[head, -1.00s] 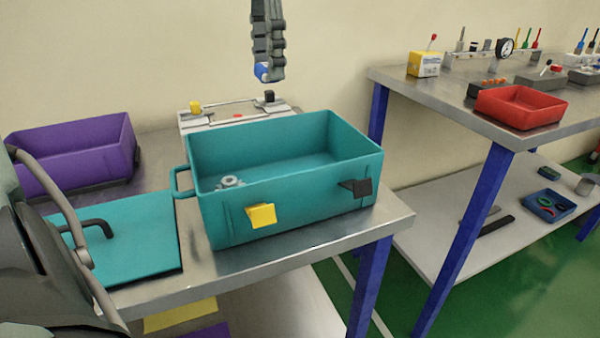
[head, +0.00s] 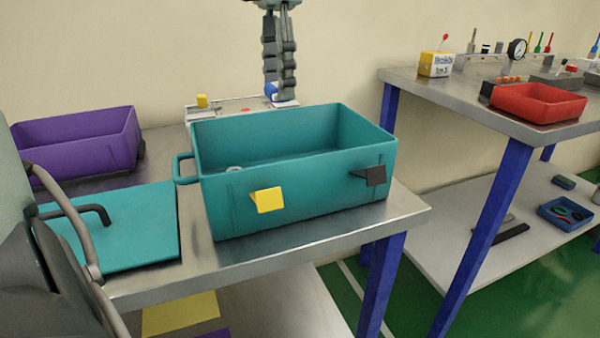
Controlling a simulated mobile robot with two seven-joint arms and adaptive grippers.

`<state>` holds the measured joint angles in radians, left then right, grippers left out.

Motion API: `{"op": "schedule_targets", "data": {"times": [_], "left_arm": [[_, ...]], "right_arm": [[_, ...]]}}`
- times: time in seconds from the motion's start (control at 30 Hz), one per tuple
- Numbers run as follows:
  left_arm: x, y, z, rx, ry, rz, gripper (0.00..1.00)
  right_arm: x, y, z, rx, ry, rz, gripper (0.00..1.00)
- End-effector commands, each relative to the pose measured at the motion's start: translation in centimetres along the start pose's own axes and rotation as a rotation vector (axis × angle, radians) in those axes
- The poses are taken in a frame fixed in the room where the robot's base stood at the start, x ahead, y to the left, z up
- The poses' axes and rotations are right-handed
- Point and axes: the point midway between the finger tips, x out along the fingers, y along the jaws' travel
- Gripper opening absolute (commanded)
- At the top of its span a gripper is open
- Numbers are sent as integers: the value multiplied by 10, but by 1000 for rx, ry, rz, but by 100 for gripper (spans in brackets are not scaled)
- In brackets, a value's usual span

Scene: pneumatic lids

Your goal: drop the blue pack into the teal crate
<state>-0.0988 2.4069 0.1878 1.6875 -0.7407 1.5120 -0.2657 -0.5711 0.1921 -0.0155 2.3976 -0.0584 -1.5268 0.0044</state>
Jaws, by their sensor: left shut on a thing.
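The teal crate (head: 300,205) stands open on the metal bench, with a yellow clip (head: 267,200) and a black clip (head: 370,175) on its front wall. Inside it, a small grey part (head: 233,169) just shows over the front rim; the rest of the floor is hidden. My left gripper (head: 283,98) points down at the crate's far rim in the picture, shut on the blue pack (head: 271,91). Only a small blue and white bit of the pack shows between the fingers. I cannot tell whether it is over the crate or behind it. My right gripper is not in view.
A teal lid (head: 140,235) with a dark handle lies left of the crate. A purple crate (head: 75,150) stands behind it. A fixture with a yellow block (head: 202,101) is behind the teal crate. A second bench at right holds a red tray (head: 538,103).

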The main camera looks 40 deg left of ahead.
Motion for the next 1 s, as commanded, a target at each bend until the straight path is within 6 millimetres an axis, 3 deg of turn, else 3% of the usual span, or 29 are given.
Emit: {"op": "schedule_targets", "data": {"times": [0.27,0.3,0.47,0.8,1.0], "left_arm": [[0,0,0,0,0,0,35],[0,0,0,0,0,0,58],[0,0,0,0,0,0,78],[-2,0,0,0,0,1,78],[-28,1,1,-1,-3,4,78]], "right_arm": [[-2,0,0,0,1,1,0],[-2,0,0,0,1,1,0],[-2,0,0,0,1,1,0],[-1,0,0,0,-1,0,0],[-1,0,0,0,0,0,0]]}}
